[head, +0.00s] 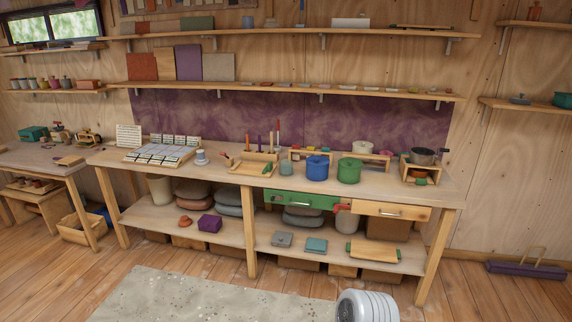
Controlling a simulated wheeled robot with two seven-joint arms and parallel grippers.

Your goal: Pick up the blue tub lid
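A blue lidded tub (317,170) stands upright on the long workbench, right of centre. A blue lid (317,158) with a small knob appears to sit on top of it. A green lidded tub (350,171) stands just to its right, close beside it. Neither of my grippers is in view, so nothing near the lid is held by me.
The long bench (222,178) stands across the floor from me. A candle rack (255,160) is left of the tub and a pot on a wooden stand (421,172) is right. A green drawer (300,200) is below. A grey mat (190,298) covers open floor.

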